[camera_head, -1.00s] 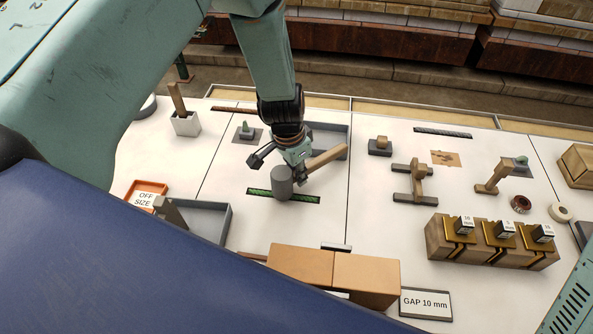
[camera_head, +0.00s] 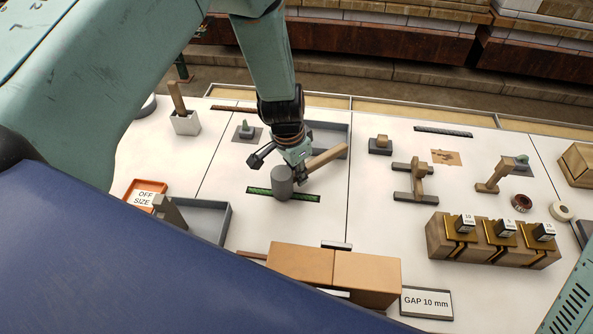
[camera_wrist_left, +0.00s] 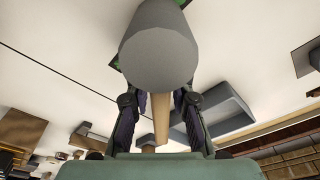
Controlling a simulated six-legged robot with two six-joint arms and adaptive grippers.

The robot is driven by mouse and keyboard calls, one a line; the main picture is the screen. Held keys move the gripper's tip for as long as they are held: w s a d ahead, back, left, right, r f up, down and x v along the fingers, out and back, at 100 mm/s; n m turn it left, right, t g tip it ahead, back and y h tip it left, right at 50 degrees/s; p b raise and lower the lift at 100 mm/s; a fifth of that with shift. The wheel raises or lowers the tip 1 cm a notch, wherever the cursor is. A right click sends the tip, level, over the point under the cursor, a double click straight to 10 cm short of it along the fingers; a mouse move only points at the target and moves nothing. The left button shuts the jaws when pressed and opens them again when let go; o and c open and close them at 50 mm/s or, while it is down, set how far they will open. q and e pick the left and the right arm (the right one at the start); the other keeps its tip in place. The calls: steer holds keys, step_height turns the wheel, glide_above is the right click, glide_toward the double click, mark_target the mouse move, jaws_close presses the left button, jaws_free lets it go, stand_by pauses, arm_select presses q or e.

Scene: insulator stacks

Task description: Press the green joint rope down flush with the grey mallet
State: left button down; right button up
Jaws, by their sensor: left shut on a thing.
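My left gripper (camera_head: 296,163) is shut on the grey mallet (camera_head: 283,182), whose head is a grey cylinder with a wooden handle (camera_head: 326,157) sticking out to the right. In the left wrist view the mallet head (camera_wrist_left: 158,48) is large, and the handle runs between the two dark fingers. The green joint rope (camera_head: 307,197) lies in a dark strip on the white table. The mallet head stands over the middle of the rope and hides that part. I cannot tell whether head and rope touch. My right gripper is not in view.
Two tan blocks (camera_head: 333,272) stand in front of the rope. A grey tray (camera_head: 222,227) and an orange "OFF SIZE" tray (camera_head: 134,187) are to the left. A wooden stand (camera_head: 413,182) and gauge blocks (camera_head: 492,241) are to the right. A "GAP 10 mm" sign (camera_head: 426,302) lies near the front.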

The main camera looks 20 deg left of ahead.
arm_select(q)
steer(key=shift+s, duration=0.15)
steer(key=shift+r+p, duration=1.6)
steer(key=shift+r, duration=0.4)
steer(key=shift+r+p, duration=0.85)
steer(key=shift+r, duration=0.2)
steer(key=shift+r+p, duration=0.3)
steer(key=shift+r, duration=0.2)
steer(key=shift+w+f, duration=0.15)
steer(key=shift+w, duration=0.05)
steer(key=c, duration=1.8)
jaws_free()
steer(key=shift+s, duration=0.1)
jaws_close()
